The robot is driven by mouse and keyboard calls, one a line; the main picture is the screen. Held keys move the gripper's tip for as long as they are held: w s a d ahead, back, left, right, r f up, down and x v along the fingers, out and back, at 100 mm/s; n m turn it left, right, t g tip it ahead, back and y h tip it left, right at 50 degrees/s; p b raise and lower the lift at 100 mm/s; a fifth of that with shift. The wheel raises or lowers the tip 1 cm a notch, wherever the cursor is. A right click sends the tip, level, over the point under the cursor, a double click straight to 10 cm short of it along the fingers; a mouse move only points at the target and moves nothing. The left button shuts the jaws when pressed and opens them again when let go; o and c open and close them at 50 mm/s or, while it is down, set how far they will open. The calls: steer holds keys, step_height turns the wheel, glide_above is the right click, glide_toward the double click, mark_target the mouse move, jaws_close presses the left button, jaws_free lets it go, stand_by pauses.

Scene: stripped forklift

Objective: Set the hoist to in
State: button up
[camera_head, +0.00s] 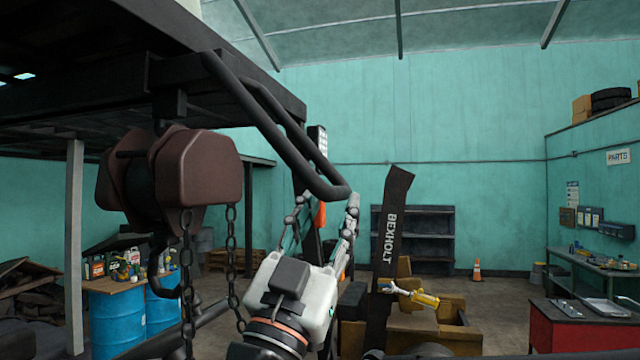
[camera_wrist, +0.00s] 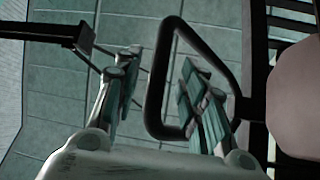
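The hoist (camera_head: 190,170) is a brown rounded block with hanging chains and a dark hook, under the dark overhead beam at left in the head view. A pinkish brown housing, apparently the same hoist, shows at the right of the wrist view (camera_wrist: 297,100). A black tubular handle loop (camera_head: 318,188) slopes down from the beam to the right of the hoist. My gripper (camera_head: 322,212) is below the loop's lower end. In the wrist view my gripper (camera_wrist: 160,85) is open, with the loop's near bar (camera_wrist: 156,85) between its fingers. I cannot tell whether either finger touches it.
The dark overhead beam (camera_head: 60,90) runs above the hoist. A dark upright marked BEXHOLT (camera_head: 388,245) stands right of my gripper. Blue drums (camera_head: 115,315) stand at lower left, a red cabinet (camera_head: 580,330) at lower right. Open floor shows behind.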

steer(key=shift+p+x, duration=0.4)
steer(key=shift+x, duration=1.7)
jaws_close()
